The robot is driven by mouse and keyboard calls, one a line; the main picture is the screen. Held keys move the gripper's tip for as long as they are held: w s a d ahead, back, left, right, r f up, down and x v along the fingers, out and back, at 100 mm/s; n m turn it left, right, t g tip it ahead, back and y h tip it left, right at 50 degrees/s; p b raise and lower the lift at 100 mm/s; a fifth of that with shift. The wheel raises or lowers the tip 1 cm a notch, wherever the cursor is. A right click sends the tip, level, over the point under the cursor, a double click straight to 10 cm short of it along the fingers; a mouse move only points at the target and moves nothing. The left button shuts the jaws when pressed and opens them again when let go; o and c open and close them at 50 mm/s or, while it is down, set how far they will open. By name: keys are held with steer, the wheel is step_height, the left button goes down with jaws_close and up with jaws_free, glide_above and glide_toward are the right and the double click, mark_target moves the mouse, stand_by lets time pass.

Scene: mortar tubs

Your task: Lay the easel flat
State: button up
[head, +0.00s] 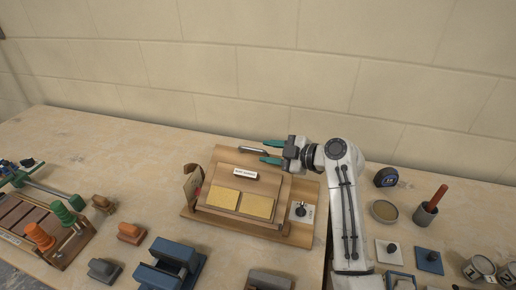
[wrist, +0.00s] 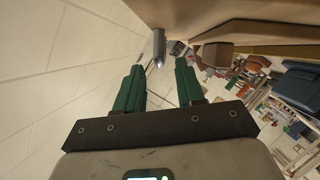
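The easel is a wooden board (head: 230,179) that looks tilted up on a flat wooden base (head: 310,196). It carries two yellow pads (head: 256,206) and a white label (head: 245,173). A grey metal rod (head: 252,150) sticks out at its top edge; the rod also shows in the wrist view (wrist: 158,45). My gripper (head: 267,151) is at the easel's upper right, pointing left, with its green fingers apart. In the wrist view the open fingers (wrist: 160,80) have nothing between them, and the rod lies just beyond the tips. The back of the easel is hidden.
A white plate with a black knob (head: 301,211) sits on the base's right side. Blue blocks (head: 170,263) and a rack with coloured knobs (head: 40,237) stand front left. A tape measure (head: 386,177) and cups are at right. The wall rises close behind; the table's back left is clear.

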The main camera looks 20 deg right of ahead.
mark_target(262, 151)
steer(key=shift+p+x, duration=0.3)
steer(key=shift+x, duration=1.9)
jaws_close()
